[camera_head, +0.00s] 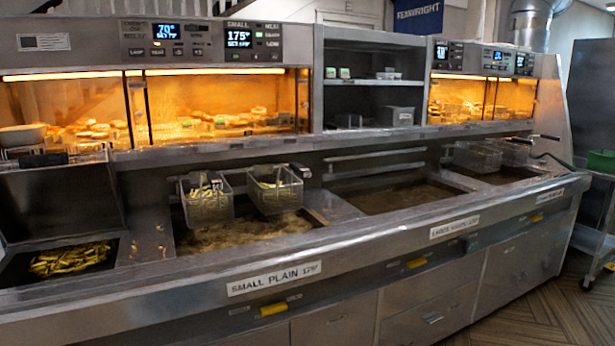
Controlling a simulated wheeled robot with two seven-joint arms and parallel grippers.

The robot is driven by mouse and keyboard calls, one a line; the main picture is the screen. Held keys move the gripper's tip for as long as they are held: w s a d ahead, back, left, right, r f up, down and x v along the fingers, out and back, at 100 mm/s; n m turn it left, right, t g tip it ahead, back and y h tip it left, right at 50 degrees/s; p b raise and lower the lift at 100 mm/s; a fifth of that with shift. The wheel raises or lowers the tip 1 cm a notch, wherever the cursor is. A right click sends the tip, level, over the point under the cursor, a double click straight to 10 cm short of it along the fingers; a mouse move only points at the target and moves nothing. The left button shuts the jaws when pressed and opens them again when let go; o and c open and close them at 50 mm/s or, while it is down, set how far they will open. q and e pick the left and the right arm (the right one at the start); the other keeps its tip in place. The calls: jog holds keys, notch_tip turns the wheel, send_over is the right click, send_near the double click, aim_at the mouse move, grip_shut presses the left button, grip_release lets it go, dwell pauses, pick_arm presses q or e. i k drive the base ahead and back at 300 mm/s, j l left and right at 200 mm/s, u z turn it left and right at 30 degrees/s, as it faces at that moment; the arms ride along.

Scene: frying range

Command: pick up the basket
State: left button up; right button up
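Two wire frying baskets hang side by side over the left fryer vat. The left basket (208,205) holds pale chips, and the right basket (274,194) also has chips in it. Their dark handles point toward the back of the range. Two more wire baskets hang at the right end of the range, one nearer (477,157) and one just behind it (511,151); they look empty. Neither of my grippers shows in the head view.
The steel range (330,253) runs across the view, with a label reading "SMALL PLAIN" on its front. An open oil vat (400,196) lies right of the chip baskets. Loose chips (70,259) lie in a well at the far left. Lit warming cabinets (215,105) stand behind.

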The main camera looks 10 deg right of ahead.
aim_at(208, 199)
jog(key=i+l+u, duration=0.35)
jog(key=i+l, duration=0.3)
jog(key=i+l+u, duration=0.3)
jog(key=i+l, duration=0.5)
